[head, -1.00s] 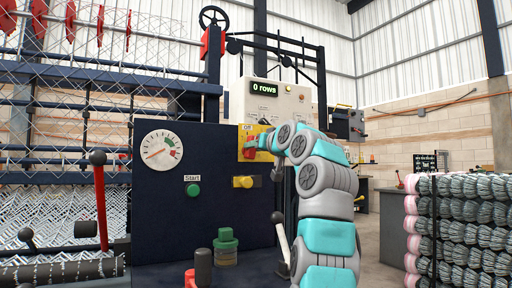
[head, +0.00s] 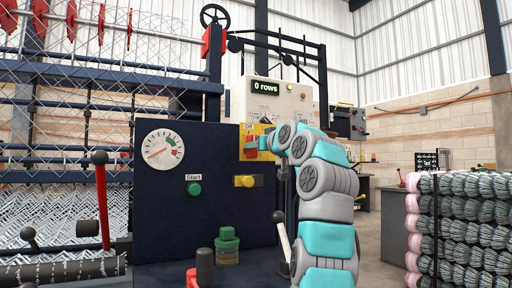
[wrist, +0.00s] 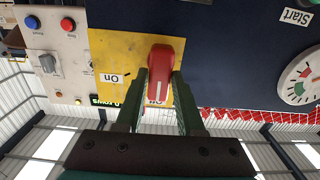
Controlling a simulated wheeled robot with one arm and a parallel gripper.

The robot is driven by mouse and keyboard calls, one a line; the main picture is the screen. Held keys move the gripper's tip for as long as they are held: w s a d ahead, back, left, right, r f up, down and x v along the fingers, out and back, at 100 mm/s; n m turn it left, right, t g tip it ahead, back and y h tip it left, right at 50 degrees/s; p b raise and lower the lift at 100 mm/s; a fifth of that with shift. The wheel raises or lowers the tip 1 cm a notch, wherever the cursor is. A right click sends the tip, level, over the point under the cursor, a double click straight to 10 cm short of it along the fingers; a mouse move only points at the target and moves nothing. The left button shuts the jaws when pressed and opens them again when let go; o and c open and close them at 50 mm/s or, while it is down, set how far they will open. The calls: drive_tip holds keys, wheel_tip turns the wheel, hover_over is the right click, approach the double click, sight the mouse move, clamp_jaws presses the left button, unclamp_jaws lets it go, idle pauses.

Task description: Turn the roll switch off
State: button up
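The roll switch is a red knob (wrist: 166,68) with a white line, on a yellow plate (wrist: 112,48) in the wrist view. The plate has an "On" label (wrist: 113,78) to the left and an "Off" label, partly hidden behind the knob, at the bottom. The white line points down at the "Off" label. The fingers of my gripper (wrist: 160,92) lie along both sides of the knob and appear shut on it. In the head view, the red knob (head: 251,143) sits under the "Off" label (head: 249,126), and my wrist partly covers the plate.
A panel with a "0 rows" display (head: 265,87) stands behind the plate. A green Start button (head: 194,188), a yellow knob (head: 244,181) and a gauge (head: 163,149) are on the dark cabinet. Stacked mesh rolls (head: 470,230) stand at the right.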

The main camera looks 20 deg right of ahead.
drive_tip(key=o, duration=0.4)
drive_tip(key=s+b, duration=0.2)
drive_tip(key=s, duration=0.5)
drive_tip(key=shift+s+d, duration=0.15)
drive_tip(key=shift+s, duration=0.25)
drive_tip(key=shift+s, duration=0.1)
